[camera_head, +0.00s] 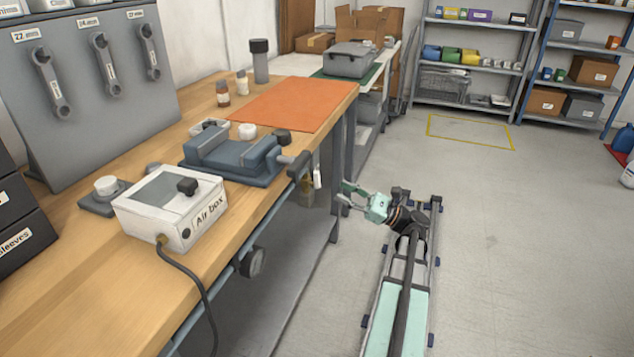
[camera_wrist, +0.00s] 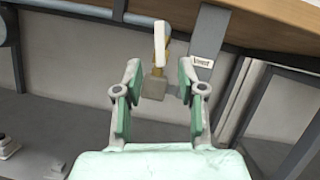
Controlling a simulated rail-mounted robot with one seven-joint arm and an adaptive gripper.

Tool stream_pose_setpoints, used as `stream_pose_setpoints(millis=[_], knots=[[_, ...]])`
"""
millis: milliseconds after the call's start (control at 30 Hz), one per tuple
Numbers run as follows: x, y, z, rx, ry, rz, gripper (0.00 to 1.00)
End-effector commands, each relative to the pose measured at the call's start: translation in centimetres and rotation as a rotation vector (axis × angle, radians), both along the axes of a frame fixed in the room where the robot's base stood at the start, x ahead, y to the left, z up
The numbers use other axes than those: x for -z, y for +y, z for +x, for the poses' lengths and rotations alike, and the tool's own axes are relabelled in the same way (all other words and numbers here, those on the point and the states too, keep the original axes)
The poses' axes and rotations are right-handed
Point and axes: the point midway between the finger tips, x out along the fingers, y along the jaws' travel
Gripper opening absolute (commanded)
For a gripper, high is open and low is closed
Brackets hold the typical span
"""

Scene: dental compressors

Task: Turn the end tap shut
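The end tap has a white lever (camera_wrist: 160,45) on a brass-coloured body, with a grey-brown block (camera_wrist: 153,88) below it. It hangs under the bench's edge, and its lever stands upright in the wrist view. In the head view the small white lever (camera_head: 317,178) shows near the bench's far front corner. My mint-green gripper (camera_head: 346,197) is just right of it there. In the wrist view my gripper (camera_wrist: 160,78) is open and empty, with one finger on each side of the tap in the picture. No contact shows; the depth gap is hard to judge.
A pipe (camera_wrist: 85,10) runs under the wooden bench top (camera_wrist: 275,18). A grey bracket (camera_wrist: 209,35) with a small label stands right of the tap. A bench leg (camera_wrist: 262,100) is further right. In the head view, open floor (camera_head: 500,220) lies to the right.

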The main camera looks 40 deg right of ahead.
Motion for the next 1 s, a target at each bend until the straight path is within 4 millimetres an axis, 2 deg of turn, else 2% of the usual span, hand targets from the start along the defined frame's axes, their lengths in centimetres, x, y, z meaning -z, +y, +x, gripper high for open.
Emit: stream_pose_setpoints(millis=[200, 433, 600, 933, 967, 1000], knots=[[-1.5, 2.5, 3.3, -0.003, 0.0, -0.001, 0.4], [-2.8, 4.2, 5.9, -0.001, 0.0, 0.0, 0.4], [-3.3, 4.8, 6.7, 0.0, 0.001, 0.0, 0.4], [-3.4, 5.0, 6.9, 0.001, 0.001, 0.0, 0.4], [-3.4, 5.0, 6.9, 0.001, 0.001, 0.0, 0.33], [-3.4, 5.0, 6.9, 0.001, 0.001, 0.0, 0.18]])
